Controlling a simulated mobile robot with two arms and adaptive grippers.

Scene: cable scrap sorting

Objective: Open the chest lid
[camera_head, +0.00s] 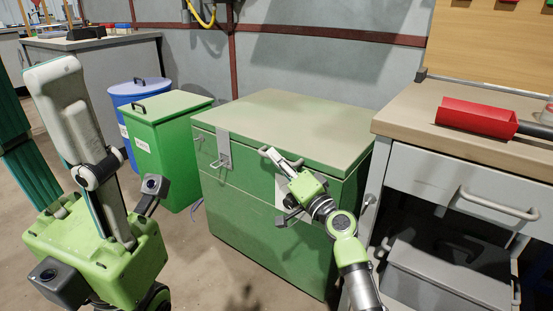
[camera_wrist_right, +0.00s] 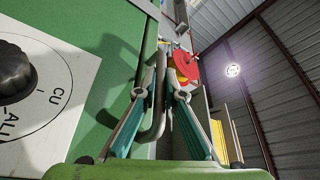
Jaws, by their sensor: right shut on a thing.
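The green chest (camera_head: 237,205) stands in the middle of the head view, with its flat beige-topped lid (camera_head: 290,122) lying down on the body. A metal hasp (camera_head: 222,150) hangs at the lid's front left. My right gripper (camera_head: 282,164) is at the front edge of the lid, shut on the lid's grey bar handle. In the wrist view the right gripper's fingers (camera_wrist_right: 167,52) close around the handle (camera_wrist_right: 160,115). A black knob (camera_wrist_right: 14,75) on a white plate shows beside it.
A green bin (camera_head: 178,150) and a blue bin (camera_head: 138,90) stand left of the chest. A workbench (camera_head: 410,105) with a drawer and a red scoop-like tool (camera_head: 477,117) stands close on the right. The wall is behind. Floor in front is clear.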

